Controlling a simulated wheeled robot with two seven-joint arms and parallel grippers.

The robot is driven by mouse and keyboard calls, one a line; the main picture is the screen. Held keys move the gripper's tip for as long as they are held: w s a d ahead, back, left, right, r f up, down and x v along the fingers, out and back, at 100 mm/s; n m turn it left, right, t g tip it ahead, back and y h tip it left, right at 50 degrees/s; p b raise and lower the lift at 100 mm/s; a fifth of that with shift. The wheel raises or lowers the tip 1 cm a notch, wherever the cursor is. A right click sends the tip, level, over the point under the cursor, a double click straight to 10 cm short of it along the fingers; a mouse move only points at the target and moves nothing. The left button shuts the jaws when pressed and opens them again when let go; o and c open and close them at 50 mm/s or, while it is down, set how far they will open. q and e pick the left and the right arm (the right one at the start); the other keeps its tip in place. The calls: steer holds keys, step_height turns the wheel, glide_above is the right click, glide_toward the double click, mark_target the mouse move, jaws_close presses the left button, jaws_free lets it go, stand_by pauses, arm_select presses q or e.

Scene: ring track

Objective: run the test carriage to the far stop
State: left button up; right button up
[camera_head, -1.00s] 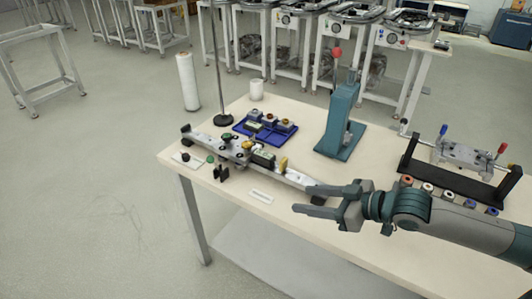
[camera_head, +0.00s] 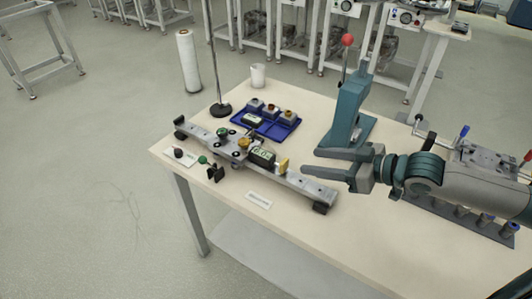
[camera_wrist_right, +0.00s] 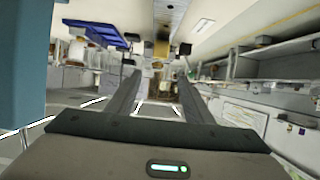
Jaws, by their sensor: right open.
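A grey metal rail (camera_head: 300,186) with dark end blocks lies diagonally across the left part of the table. A carriage (camera_head: 262,157), a dark block with a green-lit label, sits near the middle of the rail. A yellow piece (camera_head: 283,165) stands on the rail just right of it, and it also shows in the wrist view (camera_wrist_right: 162,47). My right gripper (camera_head: 311,160) is open and empty, to the right of the yellow piece and apart from it. Its fingers (camera_wrist_right: 160,90) point toward the rail in the wrist view. My left gripper is not in view.
A teal press (camera_head: 347,112) with a red knob stands close behind my right gripper. A blue tray (camera_head: 290,124) with several small blocks lies behind the rail. A white cup (camera_head: 258,76) and a stand base (camera_head: 220,109) are farther back.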

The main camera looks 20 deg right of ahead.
mark_target(267, 155)
steer(key=shift+w+f, duration=0.15)
steer(key=shift+w, duration=0.05)
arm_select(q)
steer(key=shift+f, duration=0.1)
arm_select(e)
steer(key=shift+w, duration=0.1)
steer(key=shift+x, duration=0.95)
steer(key=p+x, duration=0.3)
steer(key=x, duration=1.1)
steer(key=shift+w+a+f, duration=0.3)
steer(key=shift+a, duration=0.05)
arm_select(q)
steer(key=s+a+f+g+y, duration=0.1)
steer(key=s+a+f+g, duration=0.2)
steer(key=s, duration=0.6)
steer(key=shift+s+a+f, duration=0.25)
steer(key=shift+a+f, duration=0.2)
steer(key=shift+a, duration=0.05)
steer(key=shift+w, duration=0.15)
arm_select(e)
steer(key=shift+c, duration=0.4)
jaws_close()
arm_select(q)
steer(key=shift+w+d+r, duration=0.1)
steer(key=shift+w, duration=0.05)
